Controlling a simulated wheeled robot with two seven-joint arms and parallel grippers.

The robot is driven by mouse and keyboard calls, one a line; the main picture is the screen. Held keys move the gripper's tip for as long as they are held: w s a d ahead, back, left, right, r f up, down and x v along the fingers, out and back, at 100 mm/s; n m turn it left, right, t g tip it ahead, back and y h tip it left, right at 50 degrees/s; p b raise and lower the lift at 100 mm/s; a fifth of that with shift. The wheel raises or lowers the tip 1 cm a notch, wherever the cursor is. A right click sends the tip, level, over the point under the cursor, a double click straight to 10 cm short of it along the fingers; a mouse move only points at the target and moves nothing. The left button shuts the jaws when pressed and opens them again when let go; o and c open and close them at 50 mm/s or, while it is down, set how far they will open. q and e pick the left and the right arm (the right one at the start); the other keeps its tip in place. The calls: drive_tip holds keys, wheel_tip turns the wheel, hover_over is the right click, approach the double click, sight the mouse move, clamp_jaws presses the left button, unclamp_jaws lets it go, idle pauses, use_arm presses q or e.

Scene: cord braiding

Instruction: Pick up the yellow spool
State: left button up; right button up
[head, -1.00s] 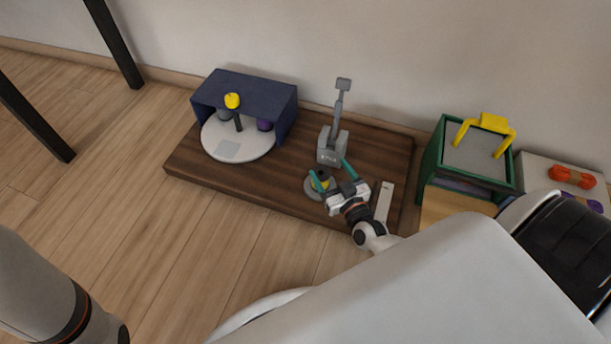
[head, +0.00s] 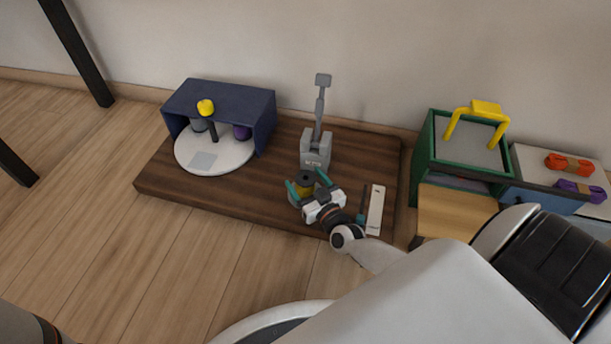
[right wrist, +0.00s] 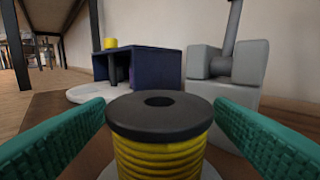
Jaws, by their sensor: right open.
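The yellow spool (head: 303,188) stands upright on the brown wooden board, in front of the grey lever device. It has a black top flange with a hole and yellow cord wound below. It also shows in the right wrist view (right wrist: 158,155), between my finger pads. My right gripper (head: 308,187) is open, with one teal finger on each side of the spool. In the right wrist view a gap shows between the spool and each finger (right wrist: 160,140). My left gripper is not in view.
A grey lever device (head: 316,150) stands just behind the spool. A navy hood (head: 240,105) over a white turntable (head: 215,160) is at left. A green box with a yellow handle (head: 478,112) is at right. A white strip (head: 376,210) lies right of my gripper.

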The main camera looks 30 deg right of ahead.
sight(301, 174)
drive_tip(key=shift+w+f+b, duration=0.2)
drive_tip(key=shift+w+b, duration=0.35)
drive_tip(key=shift+w, duration=0.7)
drive_tip(key=shift+w+d+r, duration=0.1)
drive_tip(key=shift+w+r, duration=0.05)
drive_tip(key=shift+w, duration=0.15)
drive_tip(key=shift+c, duration=0.6)
drive_tip(key=c, duration=1)
drive_tip(key=shift+o, duration=0.2)
